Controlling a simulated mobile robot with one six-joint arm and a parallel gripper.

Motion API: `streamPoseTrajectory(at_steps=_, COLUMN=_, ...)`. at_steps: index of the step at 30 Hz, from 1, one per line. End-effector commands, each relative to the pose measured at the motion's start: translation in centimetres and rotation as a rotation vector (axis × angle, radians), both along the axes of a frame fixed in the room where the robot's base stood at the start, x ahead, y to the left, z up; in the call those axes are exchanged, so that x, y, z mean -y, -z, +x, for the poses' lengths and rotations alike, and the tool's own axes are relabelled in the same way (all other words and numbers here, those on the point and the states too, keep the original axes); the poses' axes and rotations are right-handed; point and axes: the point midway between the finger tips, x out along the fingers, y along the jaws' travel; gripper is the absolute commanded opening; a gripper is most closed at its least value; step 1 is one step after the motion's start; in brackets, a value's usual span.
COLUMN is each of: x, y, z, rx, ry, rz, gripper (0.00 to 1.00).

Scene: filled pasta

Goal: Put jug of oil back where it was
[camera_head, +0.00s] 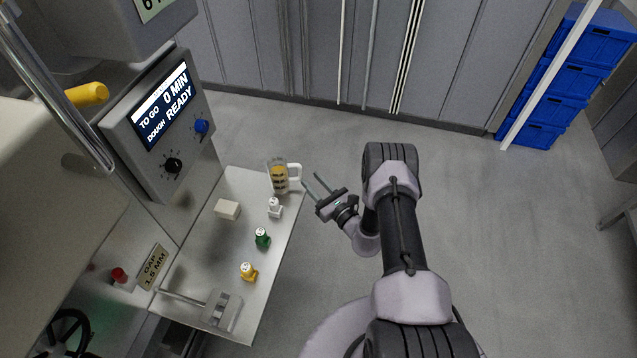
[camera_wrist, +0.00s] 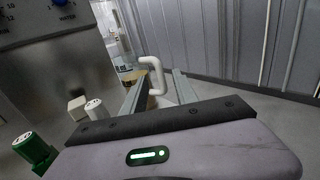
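The jug of oil (camera_head: 278,181) is a clear jug with yellow contents, dark marks and a white handle. It stands upright at the far right corner of the steel shelf, its handle facing my gripper. My gripper (camera_head: 312,181) is open and empty, just right of the handle, with a small gap between them in the head view. In the wrist view the white handle (camera_wrist: 158,72) shows between the two spread fingers, and the left finger partly hides the jug.
A white-topped shaker (camera_head: 275,208), a green one (camera_head: 262,238) and a yellow one (camera_head: 249,271) stand along the shelf's right side. A pale block (camera_head: 227,210) lies left of them. The machine panel (camera_head: 160,125) rises at left.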

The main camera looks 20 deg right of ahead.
Motion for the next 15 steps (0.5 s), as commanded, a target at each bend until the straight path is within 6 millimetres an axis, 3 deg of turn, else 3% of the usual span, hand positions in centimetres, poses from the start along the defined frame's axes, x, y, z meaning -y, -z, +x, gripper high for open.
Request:
streamPoseTrajectory(at_steps=3, x=0.8, y=-0.2, z=-2.6, rx=-0.003, ry=0.003, rz=0.001, gripper=0.35)
streamPoseTrajectory(at_steps=8, x=0.8, y=-0.9, z=-3.7, rx=0.009, ry=-0.023, rz=-0.004, gripper=0.35)
streamPoseTrajectory(at_steps=11, x=-1.9, y=-6.1, z=-2.0, rx=0.053, ry=-0.172, rz=-0.039, gripper=0.35)
streamPoseTrajectory(at_steps=13, x=-5.8, y=-12.5, z=-1.1, rx=0.098, ry=-0.369, rz=-0.100, gripper=0.35)
streamPoseTrajectory(at_steps=15, x=-10.5, y=-19.5, z=-2.1, rx=0.135, ry=-0.600, rz=-0.199, gripper=0.35)
